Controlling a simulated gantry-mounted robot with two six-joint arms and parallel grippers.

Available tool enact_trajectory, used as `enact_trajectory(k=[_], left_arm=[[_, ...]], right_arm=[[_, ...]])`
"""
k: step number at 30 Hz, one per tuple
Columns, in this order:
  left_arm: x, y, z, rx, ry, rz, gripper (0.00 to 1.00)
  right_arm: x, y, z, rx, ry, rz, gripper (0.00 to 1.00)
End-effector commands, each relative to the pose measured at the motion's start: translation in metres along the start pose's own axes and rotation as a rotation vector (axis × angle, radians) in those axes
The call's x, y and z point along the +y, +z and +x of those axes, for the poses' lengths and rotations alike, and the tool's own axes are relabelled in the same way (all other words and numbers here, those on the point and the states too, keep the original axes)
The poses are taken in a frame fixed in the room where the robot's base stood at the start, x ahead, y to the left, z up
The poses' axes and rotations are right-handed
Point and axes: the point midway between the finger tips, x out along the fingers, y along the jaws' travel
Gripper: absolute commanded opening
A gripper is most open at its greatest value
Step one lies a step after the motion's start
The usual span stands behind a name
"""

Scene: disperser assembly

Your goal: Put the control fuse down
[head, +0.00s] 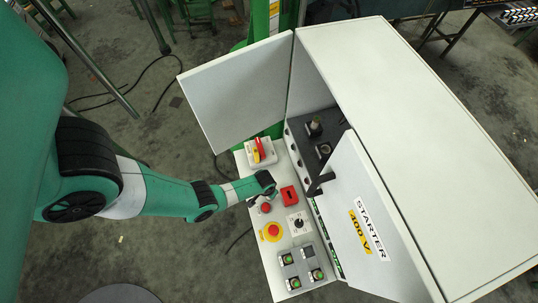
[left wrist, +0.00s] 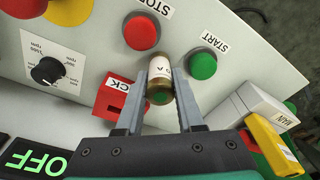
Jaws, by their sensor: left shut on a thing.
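The control fuse (left wrist: 160,88) is a small cylinder with a white label and brass-coloured ends. In the left wrist view it sits between the two fingers of my left gripper (left wrist: 167,92), which is shut on it. In the head view my left gripper (head: 270,190) is over the panel, between the red block and the red-yellow switch; the fuse is too small to make out there. I cannot tell whether the fuse touches the panel. My right gripper is not in view.
The sloped control panel (head: 262,232) carries a red block (head: 289,195), also in the left wrist view (left wrist: 118,98), a red-yellow switch (head: 260,151), a green START button (left wrist: 203,65), a red STOP button (left wrist: 141,31) and an emergency stop (head: 271,231). Open cabinet doors (head: 240,88) stand behind.

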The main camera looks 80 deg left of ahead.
Motion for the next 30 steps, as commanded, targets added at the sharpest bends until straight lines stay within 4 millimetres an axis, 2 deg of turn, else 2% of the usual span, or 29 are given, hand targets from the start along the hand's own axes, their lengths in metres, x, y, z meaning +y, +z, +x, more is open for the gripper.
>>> enact_trajectory(k=[11,14,19,26,30], left_arm=[[0.000,-0.001,-0.005,0.000,0.000,0.000,0.00],[0.000,-0.002,-0.015,0.000,0.000,0.000,0.00],[0.000,-0.002,-0.045,-0.002,0.000,0.001,0.00],[-0.005,0.038,-0.111,-0.003,-0.001,0.004,0.00],[-0.009,0.078,-0.125,-0.003,-0.001,0.007,0.00]], right_arm=[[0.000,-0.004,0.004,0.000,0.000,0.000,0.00],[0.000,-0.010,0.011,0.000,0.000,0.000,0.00],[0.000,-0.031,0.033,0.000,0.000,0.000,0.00],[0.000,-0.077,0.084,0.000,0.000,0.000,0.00],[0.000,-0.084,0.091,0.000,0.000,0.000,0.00]])
